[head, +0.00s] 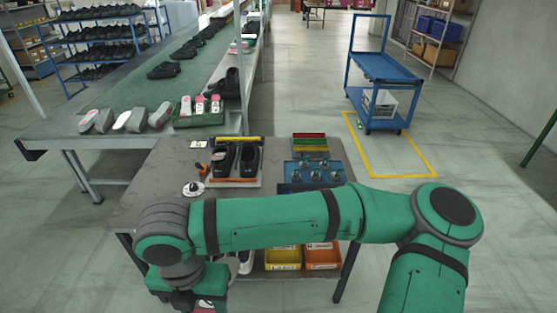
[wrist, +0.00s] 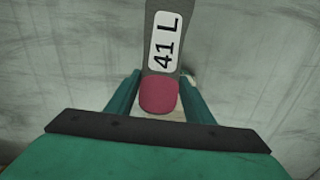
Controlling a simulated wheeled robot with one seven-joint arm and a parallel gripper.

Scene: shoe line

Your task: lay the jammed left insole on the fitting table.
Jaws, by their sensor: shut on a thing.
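The left insole (wrist: 162,60) is grey with a white label reading "41 L" and a dark red end. It fills the upper middle of the wrist view, and its far end runs out of the picture. My gripper (wrist: 160,97) is shut on it, with one green finger on each side of the red end. In the head view my gripper is at the bottom left edge, mostly cut off, in front of the fitting table (head: 150,187). The wrist view shows grey floor behind the insole, not the tabletop.
On the table stand a tray with dark shoes (head: 237,160), a blue rack (head: 312,172), an orange tool (head: 202,169) and a white round piece (head: 193,189). Yellow and orange bins (head: 283,256) sit below. A conveyor (head: 100,125) with several insoles lies behind; a blue cart (head: 385,70) stands right.

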